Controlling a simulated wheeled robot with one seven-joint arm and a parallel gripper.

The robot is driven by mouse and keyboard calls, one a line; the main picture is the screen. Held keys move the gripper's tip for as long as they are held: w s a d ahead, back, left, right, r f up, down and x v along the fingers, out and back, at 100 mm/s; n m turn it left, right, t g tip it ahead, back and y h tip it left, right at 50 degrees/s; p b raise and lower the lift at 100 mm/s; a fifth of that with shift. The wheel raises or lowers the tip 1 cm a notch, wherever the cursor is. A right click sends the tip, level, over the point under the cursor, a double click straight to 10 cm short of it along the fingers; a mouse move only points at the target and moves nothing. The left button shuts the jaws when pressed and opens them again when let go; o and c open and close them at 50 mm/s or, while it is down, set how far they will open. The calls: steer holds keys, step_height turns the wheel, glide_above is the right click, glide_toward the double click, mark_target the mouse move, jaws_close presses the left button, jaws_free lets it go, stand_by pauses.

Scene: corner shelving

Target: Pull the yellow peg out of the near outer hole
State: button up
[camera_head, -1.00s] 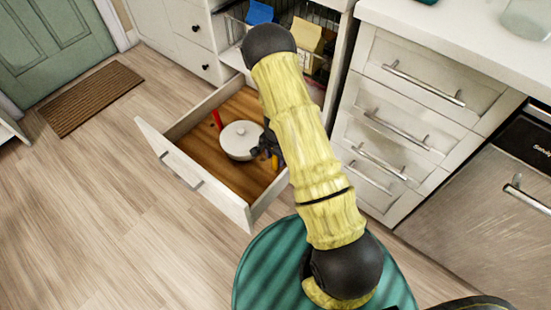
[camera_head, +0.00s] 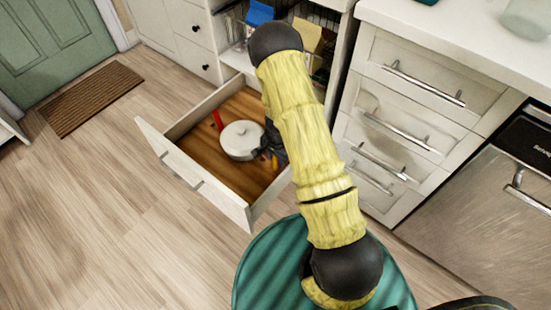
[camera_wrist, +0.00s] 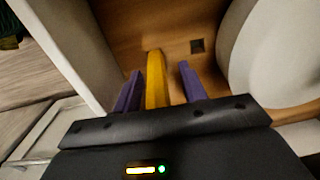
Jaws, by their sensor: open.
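The yellow peg (camera_wrist: 155,78) stands between my gripper's two purple fingers in the wrist view. A little of it shows in the head view (camera_head: 274,161), at the right side of the open drawer. My gripper (camera_wrist: 160,84) is open, with a finger on each side of the peg; I cannot tell whether either touches it. The square hole (camera_wrist: 197,46) in the brown drawer floor is empty, right of the peg. The peg's own hole cannot be made out. In the head view my gripper is mostly hidden behind my arm.
A round white lidded pot (camera_head: 241,140) sits in the drawer (camera_head: 207,169), close to my gripper's right in the wrist view. A red peg (camera_head: 217,120) stands behind the pot. The drawer wall (camera_wrist: 75,50) is close on the left.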

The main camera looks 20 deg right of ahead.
mark_target(278, 170)
steer(key=shift+s+f, duration=0.95)
steer(key=shift+f, duration=0.25)
steer(key=shift+d, duration=0.1)
jaws_close()
steer(key=shift+r+p, duration=0.3)
steer(key=shift+p, duration=0.05)
steer(key=shift+r+g+p, duration=0.3)
steer(key=shift+r+p, duration=0.25)
steer(key=shift+w+d+r+p, duration=0.1)
steer(key=shift+d+r+p, duration=0.05)
steer(key=shift+r+p, duration=0.5)
steer(key=shift+w+d+r+p, duration=0.1)
steer(key=shift+r+p, duration=0.4)
steer(key=shift+p, duration=0.2)
steer(key=shift+r+p, duration=0.95)
steer(key=shift+r, duration=0.1)
steer(key=shift+w, duration=0.1)
steer(key=shift+w+a, duration=0.1)
